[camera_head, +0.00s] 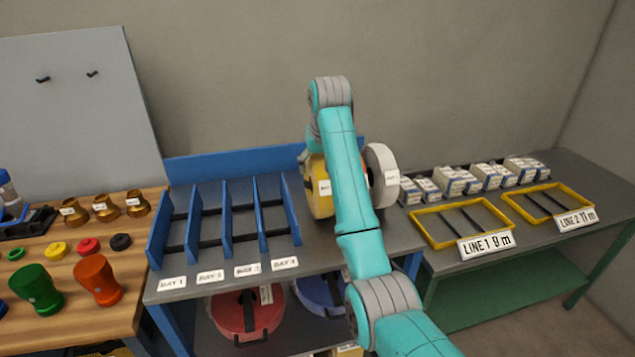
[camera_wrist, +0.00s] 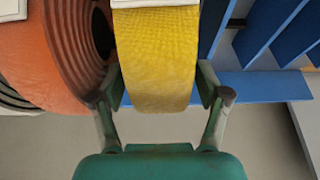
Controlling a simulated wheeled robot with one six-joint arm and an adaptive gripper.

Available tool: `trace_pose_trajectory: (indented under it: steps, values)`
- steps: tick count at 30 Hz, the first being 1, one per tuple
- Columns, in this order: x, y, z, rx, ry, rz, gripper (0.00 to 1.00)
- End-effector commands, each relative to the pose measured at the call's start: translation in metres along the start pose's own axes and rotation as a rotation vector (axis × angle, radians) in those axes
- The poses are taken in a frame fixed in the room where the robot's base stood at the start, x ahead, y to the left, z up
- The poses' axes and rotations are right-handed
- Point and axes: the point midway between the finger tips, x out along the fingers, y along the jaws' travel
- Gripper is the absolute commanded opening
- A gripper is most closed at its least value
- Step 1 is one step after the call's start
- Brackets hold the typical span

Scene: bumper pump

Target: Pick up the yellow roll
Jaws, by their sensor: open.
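The yellow roll (camera_head: 322,205) stands on the grey bench right of the blue bays, partly hidden behind my teal arm. In the wrist view the yellow roll (camera_wrist: 155,60) has a woven surface and a white label at the top edge. My gripper (camera_wrist: 165,95) is open, with one finger on each side of the yellow roll near its lower end. I cannot tell whether the fingers touch it. In the head view my gripper is hidden behind my arm.
An orange roll (camera_wrist: 45,50) stands close beside the yellow one. A white roll (camera_head: 382,177) stands right of my arm. Empty blue bay dividers (camera_head: 227,220) are to the left. Yellow frames (camera_head: 430,237) and several small boxes (camera_head: 487,175) are on the right table.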

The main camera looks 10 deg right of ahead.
Motion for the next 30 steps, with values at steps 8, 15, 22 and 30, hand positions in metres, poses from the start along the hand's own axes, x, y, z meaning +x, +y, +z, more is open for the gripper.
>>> trace_pose_trajectory:
  steps: [8,15,22,30]
  values:
    - [0.0154,-0.0001,0.0081,0.000,0.001,0.000,0.75]
    - [0.0151,-0.0001,0.0080,0.000,0.000,0.000,0.40]
    - [0.0152,-0.0001,0.0080,0.000,0.000,0.000,0.00]
    - [0.0124,-0.0001,0.0062,0.000,0.004,0.000,0.00]
